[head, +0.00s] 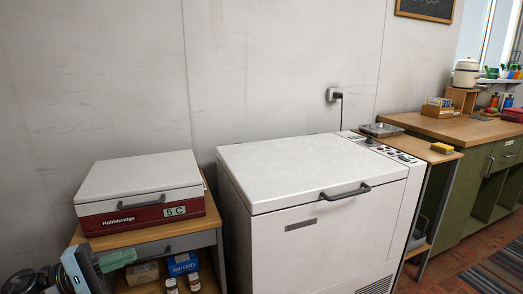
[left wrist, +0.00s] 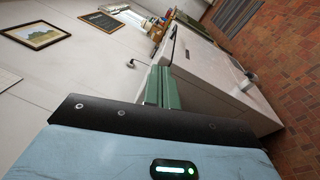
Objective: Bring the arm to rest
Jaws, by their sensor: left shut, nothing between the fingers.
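My left gripper (head: 122,258) shows at the lower left of the head view, with green fingers and a pale blue body. It is shut and empty, in front of the small wooden stand. In the left wrist view the green fingers (left wrist: 158,85) lie together, pointing up the picture. The large white chest (head: 300,205) stands to the right of the gripper in the head view, its lid down. The chest also shows beyond the fingers in the left wrist view (left wrist: 205,85). My right gripper is not in view.
A red and white cool box (head: 140,190) sits closed on the wooden stand (head: 212,220). Small jars (head: 194,282) and a blue box (head: 183,264) are on the stand's lower shelf. A green cabinet (head: 480,185) stands at the right, with brick floor (head: 440,275) before it.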

